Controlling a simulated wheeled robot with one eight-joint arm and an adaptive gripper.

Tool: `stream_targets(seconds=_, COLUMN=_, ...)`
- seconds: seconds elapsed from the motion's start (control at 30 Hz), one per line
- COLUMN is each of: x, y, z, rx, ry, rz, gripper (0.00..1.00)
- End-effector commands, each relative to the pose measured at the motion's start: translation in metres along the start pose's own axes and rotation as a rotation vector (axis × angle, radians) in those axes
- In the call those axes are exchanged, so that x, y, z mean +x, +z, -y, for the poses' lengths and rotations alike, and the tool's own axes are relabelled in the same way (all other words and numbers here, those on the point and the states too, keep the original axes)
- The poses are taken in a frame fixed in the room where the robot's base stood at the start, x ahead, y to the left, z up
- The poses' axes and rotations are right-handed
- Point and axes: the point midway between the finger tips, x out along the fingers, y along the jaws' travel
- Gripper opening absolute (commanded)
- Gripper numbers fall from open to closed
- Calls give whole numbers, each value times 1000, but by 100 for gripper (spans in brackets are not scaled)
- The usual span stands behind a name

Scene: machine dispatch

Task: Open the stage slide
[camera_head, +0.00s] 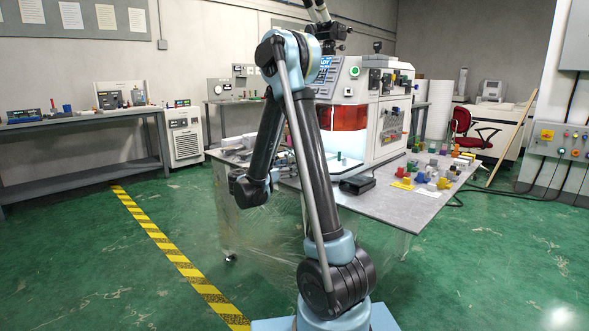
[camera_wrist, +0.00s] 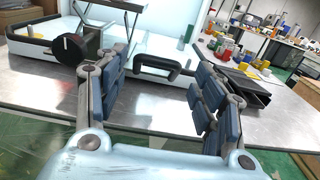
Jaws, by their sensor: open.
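The stage slide (camera_wrist: 190,54) is a white tray-like part at the front of the machine in the wrist view. A black bar handle (camera_wrist: 172,73) spans its front, and a black round knob (camera_wrist: 68,47) is to its left. My gripper (camera_wrist: 160,80) is open, with one finger on each side of the picture and the handle seen between and beyond them. The fingers do not appear to touch the handle; the exact gap is unclear. In the head view the white machine (camera_head: 352,88) with its orange window stands on the table, and my arm hides part of its front.
The grey table (camera_head: 395,203) holds the machine. Several small coloured blocks (camera_head: 443,182) and a flat black box (camera_head: 357,185) lie to the right; the black box also shows in the wrist view (camera_wrist: 235,88). Bare tabletop lies in front of the handle.

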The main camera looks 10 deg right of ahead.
Motion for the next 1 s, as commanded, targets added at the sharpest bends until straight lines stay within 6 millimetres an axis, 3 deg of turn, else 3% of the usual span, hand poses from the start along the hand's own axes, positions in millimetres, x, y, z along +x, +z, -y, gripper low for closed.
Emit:
stream_targets(seconds=0.2, x=-36, y=-1, z=-1, rx=0, ry=3, rz=0, gripper=62)
stream_targets(seconds=0.43, x=-62, y=-1, z=0, rx=-1, ry=1, rz=-1, gripper=62)
stream_targets(seconds=1.0, x=-69, y=-1, z=2, rx=5, ry=-4, rz=-6, gripper=62)
